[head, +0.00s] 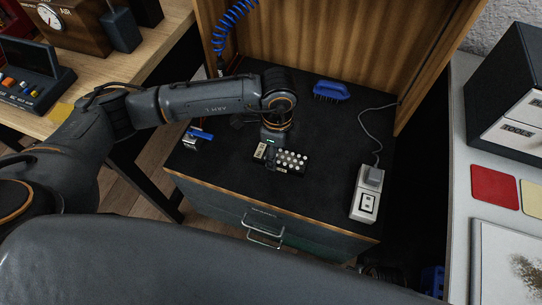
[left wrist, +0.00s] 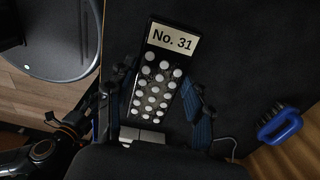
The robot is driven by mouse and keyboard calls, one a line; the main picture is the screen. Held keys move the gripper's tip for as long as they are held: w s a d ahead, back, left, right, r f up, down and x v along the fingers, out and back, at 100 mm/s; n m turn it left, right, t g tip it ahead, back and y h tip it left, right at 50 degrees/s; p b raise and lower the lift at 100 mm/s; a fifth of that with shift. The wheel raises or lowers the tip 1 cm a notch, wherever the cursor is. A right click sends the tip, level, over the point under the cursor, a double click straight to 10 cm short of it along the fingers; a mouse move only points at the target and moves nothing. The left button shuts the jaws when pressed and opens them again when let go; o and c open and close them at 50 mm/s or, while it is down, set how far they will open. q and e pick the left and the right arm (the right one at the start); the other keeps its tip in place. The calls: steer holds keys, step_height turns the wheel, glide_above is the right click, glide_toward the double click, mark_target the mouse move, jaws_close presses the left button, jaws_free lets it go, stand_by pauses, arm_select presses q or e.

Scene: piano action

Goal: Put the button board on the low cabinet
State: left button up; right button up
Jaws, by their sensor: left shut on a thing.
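The button board (head: 280,159) is a small black board with rows of white round buttons and a "No. 31" label, clear in the left wrist view (left wrist: 160,70). My left gripper (head: 271,150) is shut on it, with a blue-padded finger on each side in the left wrist view (left wrist: 162,98). The board is over the black top of the low cabinet (head: 225,165), near its front middle. I cannot tell whether it touches the top or hangs just above it. My right gripper is not in view.
On the cabinet top are a blue brush (head: 331,91), a grey switch box (head: 366,194) with a cord, and a small blue-and-silver item (head: 198,138). A wooden panel (head: 330,45) stands behind. Bare black top lies between them. A white bench (head: 461,160) is at right.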

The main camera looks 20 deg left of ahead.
arm_select(q)
steer(key=f, duration=0.1)
steer(key=w+a, duration=0.1)
steer(key=f, duration=0.1)
steer(key=shift+w+a+f, duration=0.3)
steer(key=f, duration=0.2)
steer(key=f+b, duration=0.1)
steer(key=shift+w+a+f, duration=0.1)
steer(key=shift+w+a, duration=0.1)
steer(key=shift+a, duration=0.05)
steer(key=shift+f, duration=0.35)
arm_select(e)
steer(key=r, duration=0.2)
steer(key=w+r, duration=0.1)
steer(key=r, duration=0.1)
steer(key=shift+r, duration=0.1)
arm_select(q)
steer(key=shift+f, duration=0.1)
steer(key=o, duration=1.3)
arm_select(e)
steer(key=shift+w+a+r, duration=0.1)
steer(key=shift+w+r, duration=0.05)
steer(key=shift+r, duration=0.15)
